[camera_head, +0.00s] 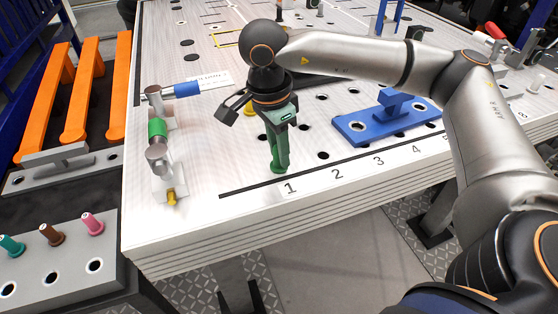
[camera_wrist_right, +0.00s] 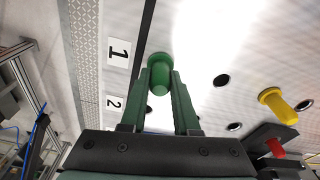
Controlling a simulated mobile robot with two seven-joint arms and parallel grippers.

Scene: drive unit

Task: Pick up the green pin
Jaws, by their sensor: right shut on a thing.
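The green pin (camera_wrist_right: 160,72) is between the green fingers of my right gripper (camera_wrist_right: 162,88) in the right wrist view. The fingers are shut on it. In the head view my right gripper (camera_head: 280,152) points down at the table near the printed number 1, and the low end of the green pin (camera_head: 278,170) shows at its fingertips. The fingers hide most of the pin there. I cannot tell whether the pin is still in a hole or just above the table. My left gripper is not in view.
The white table (camera_head: 240,165) has several dark holes. A blue bracket (camera_head: 385,120) stands to the right of the gripper. A metal fixture with a green band (camera_head: 157,128) stands to the left. A grey block (camera_head: 60,262) with teal, brown and pink pins is at lower left. A yellow pin (camera_wrist_right: 278,105) is nearby.

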